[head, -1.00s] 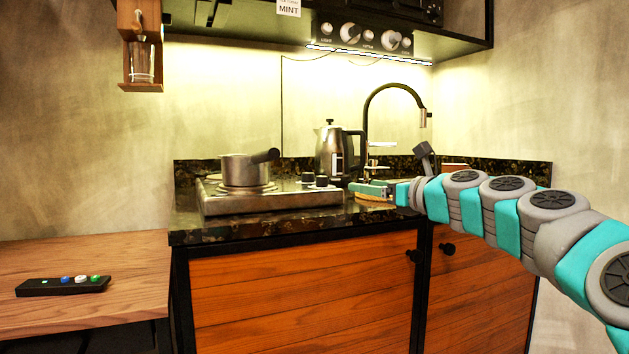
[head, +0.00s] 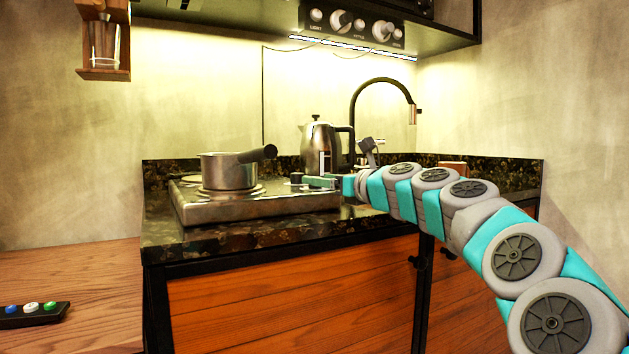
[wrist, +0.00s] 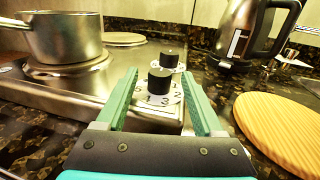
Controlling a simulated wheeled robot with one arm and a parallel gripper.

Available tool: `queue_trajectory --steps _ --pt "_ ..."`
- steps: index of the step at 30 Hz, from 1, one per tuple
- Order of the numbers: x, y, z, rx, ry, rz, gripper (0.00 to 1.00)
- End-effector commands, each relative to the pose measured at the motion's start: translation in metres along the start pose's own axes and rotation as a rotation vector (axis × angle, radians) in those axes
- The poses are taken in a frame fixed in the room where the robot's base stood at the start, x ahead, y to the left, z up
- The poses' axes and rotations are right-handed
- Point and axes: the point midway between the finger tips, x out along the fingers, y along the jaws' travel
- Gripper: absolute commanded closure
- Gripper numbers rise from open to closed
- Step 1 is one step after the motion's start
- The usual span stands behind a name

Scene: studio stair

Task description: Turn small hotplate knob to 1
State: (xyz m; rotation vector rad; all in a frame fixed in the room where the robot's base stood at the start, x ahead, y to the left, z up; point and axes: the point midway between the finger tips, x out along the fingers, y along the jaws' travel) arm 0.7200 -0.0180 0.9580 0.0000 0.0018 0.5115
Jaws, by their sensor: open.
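The hotplate unit (head: 250,208) is a metal box on the dark counter. In the wrist view two black knobs with white numbered dials stand on its right end, a nearer knob (wrist: 160,84) and a farther knob (wrist: 169,60). I cannot tell which one is for the small hotplate, and the pointer setting is not readable. My gripper (wrist: 160,76) is open, its green fingers on either side of the nearer knob, with visible gaps at both sides. In the head view my gripper (head: 303,180) reaches the unit's right end and partly hides the knobs.
A metal pot (head: 229,172) sits on one plate; an empty plate (wrist: 124,39) lies behind it. A kettle (head: 320,147) stands behind the knobs. A round wooden board (wrist: 285,130) lies right of my gripper. A black tap (head: 385,85) rises at the back.

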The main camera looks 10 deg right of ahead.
Motion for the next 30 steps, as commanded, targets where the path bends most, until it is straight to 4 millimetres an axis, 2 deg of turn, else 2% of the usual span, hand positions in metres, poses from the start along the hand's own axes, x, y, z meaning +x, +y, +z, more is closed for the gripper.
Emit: queue_trajectory --steps 3,9,19,30 --pt "0.013 -0.001 0.001 -0.001 -0.002 -0.001 0.31" --pt "0.026 0.000 0.000 0.000 0.000 0.000 0.31" --pt "0.028 0.000 0.001 0.000 -0.001 0.000 0.31" --pt "0.028 0.000 0.001 0.000 -0.001 0.000 0.71"
